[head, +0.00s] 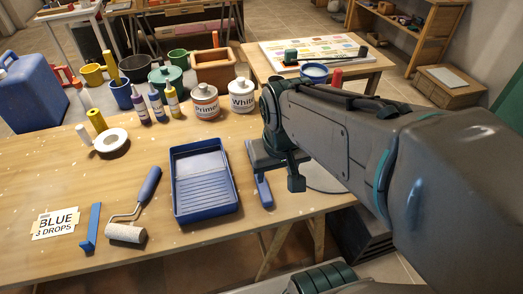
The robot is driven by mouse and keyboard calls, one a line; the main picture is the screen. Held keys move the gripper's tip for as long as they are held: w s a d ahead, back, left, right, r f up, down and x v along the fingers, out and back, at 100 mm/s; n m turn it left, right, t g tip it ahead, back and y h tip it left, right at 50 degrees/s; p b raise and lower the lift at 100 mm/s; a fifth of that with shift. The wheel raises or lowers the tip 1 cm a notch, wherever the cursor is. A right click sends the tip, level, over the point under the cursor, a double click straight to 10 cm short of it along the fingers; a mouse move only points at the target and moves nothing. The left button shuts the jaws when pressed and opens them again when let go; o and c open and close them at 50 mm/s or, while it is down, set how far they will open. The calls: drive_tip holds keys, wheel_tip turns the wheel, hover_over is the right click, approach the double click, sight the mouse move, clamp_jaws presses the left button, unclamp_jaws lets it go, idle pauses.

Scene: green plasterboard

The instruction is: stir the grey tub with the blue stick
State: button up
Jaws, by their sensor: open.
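A narrow blue stick (91,227) is on the wooden table at the front left, between the label card and the paint roller. My gripper (294,178) is over the right part of the table, well to the right of the stick and apart from it. I cannot pick out the grey tub for sure. A dark grey pot (135,68) stands at the back left, and a pale grey round edge (325,178) shows beneath my arm, mostly hidden by it.
A blue paint tray (204,181) and a roller (126,232) lie between the stick and my gripper. Bottles, Primer (204,102) and White (242,96) cans stand behind. A card reads "BLUE 3 DROPS" (56,223).

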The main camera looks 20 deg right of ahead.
sight(265, 196)
drive_tip(key=w+f+g+p, duration=0.1)
drive_tip(key=w+f+g, duration=0.25)
drive_tip(key=w, duration=0.95)
drive_tip(key=shift+t, duration=0.45)
drive_tip(key=f, duration=0.9)
drive_tip(key=shift+w+a+f+p, duration=0.1)
drive_tip(key=shift+w+f+p, duration=0.1)
drive_tip(key=shift+p, duration=0.15)
drive_tip(key=shift+w+f+p, duration=0.1)
drive_tip(key=shift+f+p, duration=0.35)
drive_tip(key=shift+f, duration=2.15)
drive_tip(key=shift+c, duration=0.3)
clamp_jaws()
drive_tip(key=shift+r, duration=0.15)
